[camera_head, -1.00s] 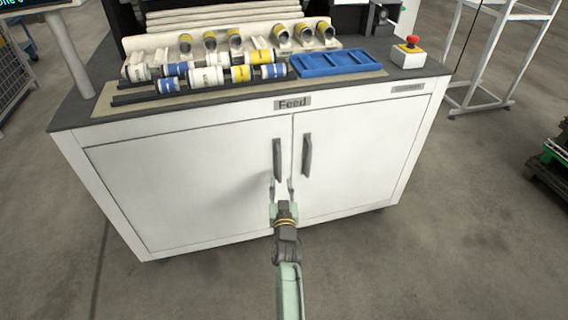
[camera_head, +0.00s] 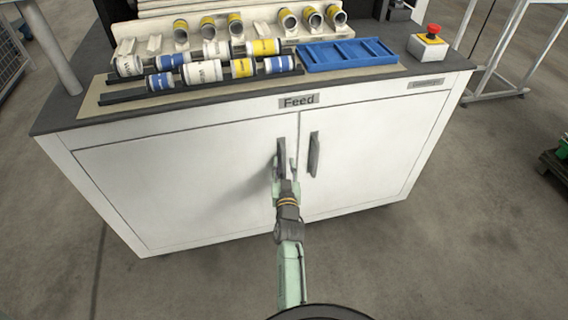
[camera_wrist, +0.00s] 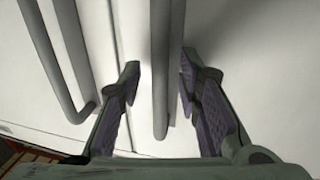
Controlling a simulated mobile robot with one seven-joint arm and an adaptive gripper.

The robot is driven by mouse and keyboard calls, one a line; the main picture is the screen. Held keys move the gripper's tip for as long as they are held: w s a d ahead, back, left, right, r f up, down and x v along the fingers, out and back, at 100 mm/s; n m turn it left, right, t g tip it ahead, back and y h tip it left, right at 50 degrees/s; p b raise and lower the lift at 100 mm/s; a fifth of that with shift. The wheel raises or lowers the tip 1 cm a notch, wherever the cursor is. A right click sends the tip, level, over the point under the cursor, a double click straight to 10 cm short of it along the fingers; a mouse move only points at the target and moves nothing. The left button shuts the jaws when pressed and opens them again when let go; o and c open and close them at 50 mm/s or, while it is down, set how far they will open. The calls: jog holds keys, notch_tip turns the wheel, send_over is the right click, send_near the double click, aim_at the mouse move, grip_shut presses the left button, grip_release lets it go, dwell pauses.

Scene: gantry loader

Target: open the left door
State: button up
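The left door (camera_head: 180,185) of the white "Feed" cabinet is closed, flush with the front. Its dark upright bar handle (camera_head: 281,150) is near the middle seam. My gripper (camera_head: 286,168) is at the lower part of this handle. In the wrist view, my gripper (camera_wrist: 160,70) is open, with one finger on each side of a grey bar handle (camera_wrist: 160,85). Gaps show on both sides, so the fingers do not appear to be closed on it. The handle's lower part is partly hidden by my gripper in the head view.
The right door's handle (camera_head: 314,154) is close beside, and a second bar shows at the left in the wrist view (camera_wrist: 55,60). Floor in front is clear.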

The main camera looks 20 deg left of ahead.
grip_shut()
dwell(0.8)
